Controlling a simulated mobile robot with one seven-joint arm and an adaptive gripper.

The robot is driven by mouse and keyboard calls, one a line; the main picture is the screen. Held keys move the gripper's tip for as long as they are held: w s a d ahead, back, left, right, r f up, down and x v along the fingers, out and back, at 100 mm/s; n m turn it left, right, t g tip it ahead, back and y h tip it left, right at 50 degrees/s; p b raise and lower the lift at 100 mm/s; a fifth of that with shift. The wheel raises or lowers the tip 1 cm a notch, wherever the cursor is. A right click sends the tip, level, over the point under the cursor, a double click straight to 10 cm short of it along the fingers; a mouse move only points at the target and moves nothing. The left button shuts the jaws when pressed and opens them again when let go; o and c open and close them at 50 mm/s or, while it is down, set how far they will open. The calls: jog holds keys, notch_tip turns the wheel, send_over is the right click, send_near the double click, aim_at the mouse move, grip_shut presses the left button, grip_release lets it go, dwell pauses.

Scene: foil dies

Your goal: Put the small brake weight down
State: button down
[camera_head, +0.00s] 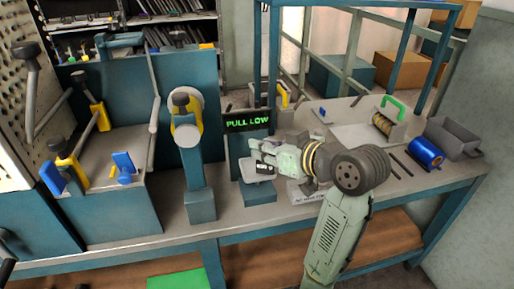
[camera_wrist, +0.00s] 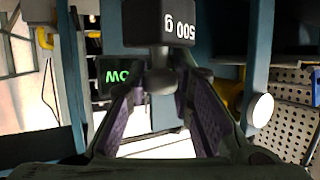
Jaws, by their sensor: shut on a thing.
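The small brake weight (camera_wrist: 181,22) is a dark block marked "500 g" with a round grey knob, at the top of the wrist view. My gripper (camera_wrist: 160,78) is shut on the knob, one finger on each side. In the head view my gripper (camera_head: 278,154) reaches left over the bench, and the weight (camera_head: 262,167) shows small and dark at its fingertips. It is over or at a pale grey plate (camera_head: 252,163) on a teal stand. I cannot tell whether the weight touches the plate. The fingers partly hide the weight there.
A black display (camera_head: 248,121) reading "PULL LOW" in green stands just behind my gripper. A teal post with a cream roller (camera_head: 187,115) stands to the left. A blue roll (camera_head: 427,153), a grey tray (camera_head: 455,138) and a green-handled die (camera_head: 388,122) are on the right.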

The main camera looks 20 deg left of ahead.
jog(key=shift+w+a+f+p, duration=0.55)
jog(key=shift+w+a+f, duration=1.2)
jog(key=shift+f, duration=0.15)
jog(key=shift+f, duration=0.1)
jog(key=c, duration=1.4)
grip_release()
jog(key=shift+f, duration=0.1)
jog(key=shift+d+r, duration=0.15)
jog(key=shift+r, duration=0.05)
jog(key=b+v, duration=0.1)
jog(key=v, duration=1.1)
jog(key=shift+b, duration=0.3)
